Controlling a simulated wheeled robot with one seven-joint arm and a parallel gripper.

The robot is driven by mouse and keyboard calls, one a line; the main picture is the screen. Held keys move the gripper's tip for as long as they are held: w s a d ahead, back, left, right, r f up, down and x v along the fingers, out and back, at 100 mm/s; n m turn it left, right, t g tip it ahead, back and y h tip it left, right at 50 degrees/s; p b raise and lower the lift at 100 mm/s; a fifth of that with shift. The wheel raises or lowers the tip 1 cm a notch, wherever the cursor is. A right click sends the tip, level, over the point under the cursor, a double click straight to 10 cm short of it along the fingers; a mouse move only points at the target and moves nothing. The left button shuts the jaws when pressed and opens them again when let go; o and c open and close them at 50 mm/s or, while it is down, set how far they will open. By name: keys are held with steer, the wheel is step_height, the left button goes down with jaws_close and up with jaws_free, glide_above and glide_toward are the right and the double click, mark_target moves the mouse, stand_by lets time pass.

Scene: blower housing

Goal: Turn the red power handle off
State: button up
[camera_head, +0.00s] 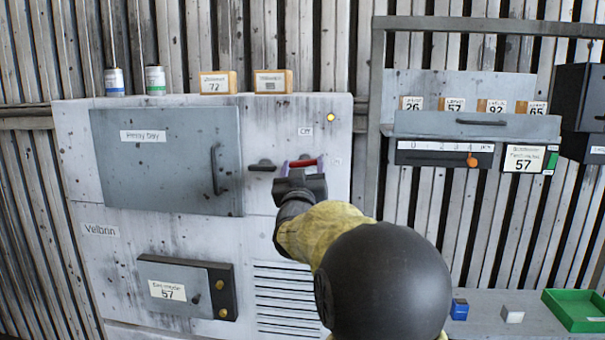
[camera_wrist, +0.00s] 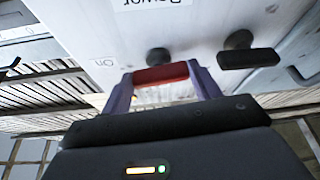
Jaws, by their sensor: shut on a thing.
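The gripper (camera_head: 302,166) also shows in the head view, partly hiding the handle's mount. An "Off" label (camera_head: 305,131) is above the handle. A small label beside it reads "On" in the wrist view (camera_wrist: 104,62).
A black knob (camera_head: 262,165) is just left of the handle. An amber light (camera_head: 331,117) glows at upper right. The relay bay door (camera_head: 170,165) is closed. A green tray (camera_head: 577,308) and small boxes stand on the bench at lower right.

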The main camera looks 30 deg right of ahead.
steer(key=n+y+b, duration=0.1)
steer(key=n+y, duration=0.1)
steer(key=n, duration=0.2)
steer(key=n+y+b, duration=0.1)
steer(key=n+b, duration=0.1)
steer(key=n, duration=0.2)
steer(key=n+y+b, duration=0.2)
steer(key=n, duration=0.2)
steer(key=shift+s+d+r+y, duration=0.1)
steer(key=shift+s+d+y, duration=0.05)
steer(key=shift+y, duration=0.15)
steer(key=n, duration=0.1)
steer(key=n+y+p, duration=0.1)
steer(key=n, duration=0.1)
steer(key=n+p, duration=0.1)
steer(key=n, duration=0.1)
steer(key=shift+r+g+y, duration=0.3)
steer(key=shift+r+g, duration=0.05)
steer(key=shift+g, duration=0.05)
steer(key=shift+f+n+g+y+p, duration=0.1)
steer(key=shift+n+g+y+p, duration=0.3)
steer(key=shift+n+p, duration=0.9)
steer(key=shift+f+n, duration=0.1)
steer(key=shift+n, duration=0.2)
steer(key=o, duration=1)
steer(key=shift+h, duration=0.3)
